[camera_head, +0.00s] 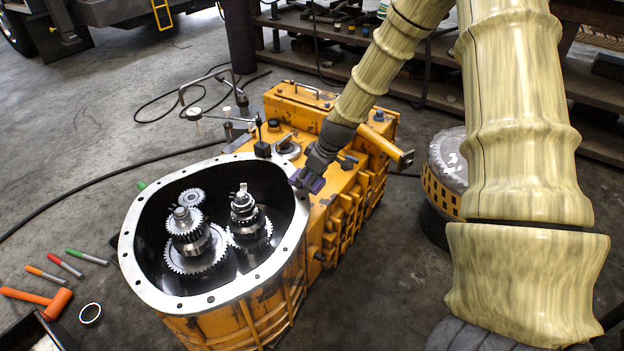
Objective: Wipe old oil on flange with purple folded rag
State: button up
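The flange (146,281) is the flat silver rim with bolt holes around the open end of the yellow transmission case (240,322). My gripper (306,182) is at the flange's upper right edge, seen small and dark. A purple patch, the folded rag (312,184), shows at the fingertips, so the gripper appears shut on it. The rag seems to be on or just above the flange; I cannot tell whether it touches. Old oil is not clearly distinguishable on the rim from here. Gear stacks (187,232) stand inside the case opening.
A dial gauge stand (258,135) rises behind the flange near my gripper. An orange hammer (40,300), several markers (65,264) and a tape ring (90,313) lie on the floor at left. A yellow-sided round drum (446,170) stands at right. Cables cross the floor.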

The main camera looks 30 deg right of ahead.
jog(key=shift+w+a+r+p, duration=0.15)
jog(key=shift+r+p, duration=0.2)
jog(key=shift+r, duration=0.2)
jog(key=shift+s+a+r+p, duration=0.15)
jog(key=shift+r+p, duration=0.15)
jog(key=shift+r, duration=0.25)
jog(key=shift+r+p, duration=1.5)
jog(key=shift+r, duration=0.2)
jog(key=shift+w, duration=0.1)
